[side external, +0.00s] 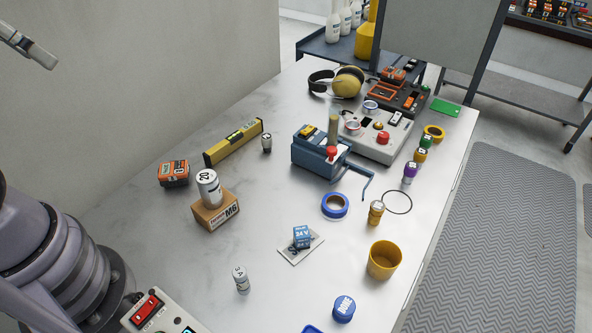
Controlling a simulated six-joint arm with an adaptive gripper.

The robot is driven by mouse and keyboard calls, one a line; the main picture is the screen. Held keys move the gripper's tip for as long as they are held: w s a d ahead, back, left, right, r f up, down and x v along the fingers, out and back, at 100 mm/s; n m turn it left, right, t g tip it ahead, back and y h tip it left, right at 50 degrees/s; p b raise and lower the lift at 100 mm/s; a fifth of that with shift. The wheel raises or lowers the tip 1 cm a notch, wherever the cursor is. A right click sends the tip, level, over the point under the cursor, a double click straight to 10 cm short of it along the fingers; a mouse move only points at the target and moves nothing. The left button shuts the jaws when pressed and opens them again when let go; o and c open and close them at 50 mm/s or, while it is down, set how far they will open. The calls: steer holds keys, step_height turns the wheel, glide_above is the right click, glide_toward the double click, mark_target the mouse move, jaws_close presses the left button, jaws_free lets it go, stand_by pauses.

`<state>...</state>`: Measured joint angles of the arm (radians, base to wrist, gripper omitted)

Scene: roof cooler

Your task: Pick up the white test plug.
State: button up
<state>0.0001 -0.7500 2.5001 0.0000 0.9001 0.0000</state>
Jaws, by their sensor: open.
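Three pale cylinders could be the white test plug, and I cannot tell which from their small labels. The largest white cylinder (208,188) stands upright on a cardboard box marked M6 (215,212). A smaller white cylinder (241,280) stands on the bare table in front of the box. A small grey-white cylinder (267,143) stands near the yellow level. My gripper (42,55) shows only in part at the top left edge, high and far from all three. It is open, with nothing seen in it.
An orange-black tape measure (174,173) and yellow level (234,143) lie near the box. A blue relay (301,237), blue tape roll (335,205), yellow cup (384,260) and blue vise-like tool (320,155) stand to the right. Bare table surrounds the smaller white cylinder.

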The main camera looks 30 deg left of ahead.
steer(key=m+g, duration=0.5)
steer(key=g, duration=0.1)
glide_above(266, 136)
step_height(266, 136, down, 26)
steer(key=f, duration=0.8)
steer(key=shift+s+a, duration=0.25)
steer(key=f, duration=0.5)
steer(key=shift+w+d+f, duration=0.2)
steer(key=shift+d+f, duration=0.1)
steer(key=shift+f, duration=0.05)
jaws_close()
